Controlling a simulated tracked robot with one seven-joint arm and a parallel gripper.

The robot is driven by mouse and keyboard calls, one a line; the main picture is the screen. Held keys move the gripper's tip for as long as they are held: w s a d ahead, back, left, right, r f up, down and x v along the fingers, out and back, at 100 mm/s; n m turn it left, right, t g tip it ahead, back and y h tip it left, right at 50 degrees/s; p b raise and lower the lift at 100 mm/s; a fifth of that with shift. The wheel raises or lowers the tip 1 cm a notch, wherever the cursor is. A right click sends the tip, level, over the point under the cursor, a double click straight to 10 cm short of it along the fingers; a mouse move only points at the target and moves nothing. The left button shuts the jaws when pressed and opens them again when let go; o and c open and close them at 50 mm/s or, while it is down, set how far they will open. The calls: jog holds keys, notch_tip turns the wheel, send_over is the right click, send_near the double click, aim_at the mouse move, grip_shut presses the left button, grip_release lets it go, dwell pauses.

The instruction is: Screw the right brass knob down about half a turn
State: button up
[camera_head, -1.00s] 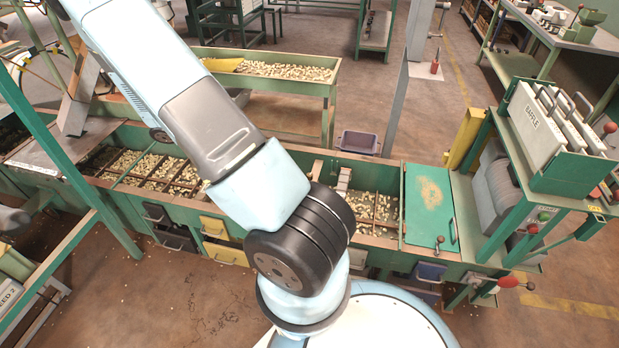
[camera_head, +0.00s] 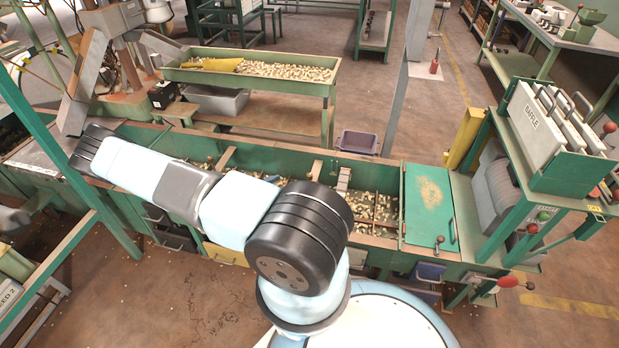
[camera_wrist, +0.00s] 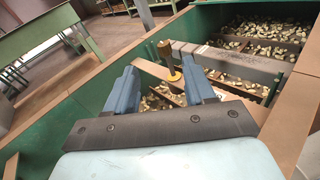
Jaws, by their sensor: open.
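The green hopper trough (camera_head: 385,241) holds nuts between rusty dividers. Its green side wall (camera_wrist: 100,93) runs close by on the left in the wrist view. A green lid (camera_head: 428,205) covers its right part. A nut table (camera_head: 328,92) stands behind.

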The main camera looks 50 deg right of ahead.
aim_at(310, 176)
jog(key=s+d+f+n, duration=0.1)
jog(key=d, duration=0.4)
jog(key=s+d+f+n+t, duration=0.1)
jog(key=d, duration=0.4)
jog(key=s+d+f+h, duration=0.1)
jog(key=d+f, duration=0.1)
jog(key=d, duration=0.2)
jog(key=shift+s+d+n+t, duration=0.3)
jog(key=shift+d+n, duration=0.1)
jog(key=c, duration=1)
jog(key=shift+o, duration=0.2)
